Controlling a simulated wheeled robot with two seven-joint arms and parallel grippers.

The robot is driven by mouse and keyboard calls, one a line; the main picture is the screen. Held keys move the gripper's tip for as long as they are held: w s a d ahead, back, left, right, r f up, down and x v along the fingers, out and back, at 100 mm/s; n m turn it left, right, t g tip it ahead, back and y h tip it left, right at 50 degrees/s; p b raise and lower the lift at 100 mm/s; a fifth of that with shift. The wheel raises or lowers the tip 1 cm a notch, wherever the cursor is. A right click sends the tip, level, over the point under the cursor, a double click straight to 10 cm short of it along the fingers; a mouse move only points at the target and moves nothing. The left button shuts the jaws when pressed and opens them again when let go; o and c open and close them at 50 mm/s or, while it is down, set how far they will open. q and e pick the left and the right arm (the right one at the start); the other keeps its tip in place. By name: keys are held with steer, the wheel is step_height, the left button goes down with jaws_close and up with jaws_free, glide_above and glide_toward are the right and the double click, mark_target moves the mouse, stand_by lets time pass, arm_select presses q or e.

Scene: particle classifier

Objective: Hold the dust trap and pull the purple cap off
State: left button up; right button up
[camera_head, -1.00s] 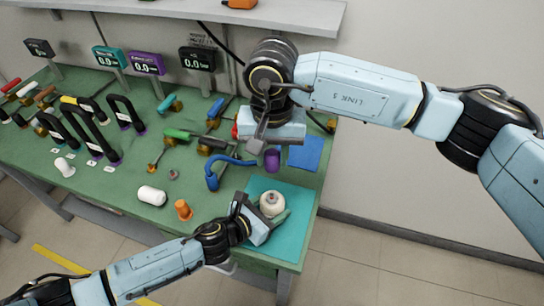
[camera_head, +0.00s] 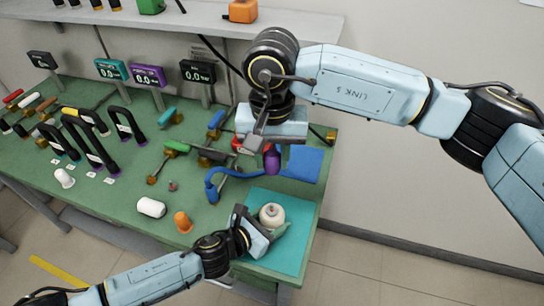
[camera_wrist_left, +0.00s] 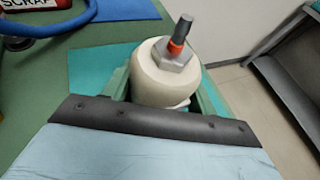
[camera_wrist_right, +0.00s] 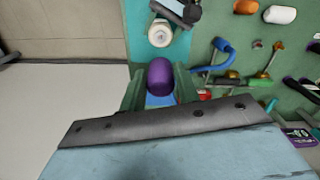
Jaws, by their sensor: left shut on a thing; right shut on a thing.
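The dust trap is a cream-white rounded body (camera_head: 271,214) on the teal mat at the table's right front. In the left wrist view the dust trap (camera_wrist_left: 163,80) stands between my left fingers, with a grey hex fitting, an orange ring and a dark stub on top. My left gripper (camera_head: 268,226) is shut on it. The purple cap (camera_head: 272,160) is in my right gripper (camera_head: 270,147), held above and behind the dust trap, apart from it. In the right wrist view the purple cap (camera_wrist_right: 160,78) sits between the fingers, with the trap beyond it.
A teal mat (camera_head: 290,250) lies under the trap and a blue square (camera_head: 305,163) behind it. A blue hose (camera_head: 215,182) lies left of the cap. An orange cap (camera_head: 182,222) and a white cylinder (camera_head: 151,207) stand to the left. Several gauges stand at the back.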

steer(key=shift+r, duration=1.1)
arm_select(q)
steer(key=o, duration=1.6)
steer(key=shift+c, duration=0.2)
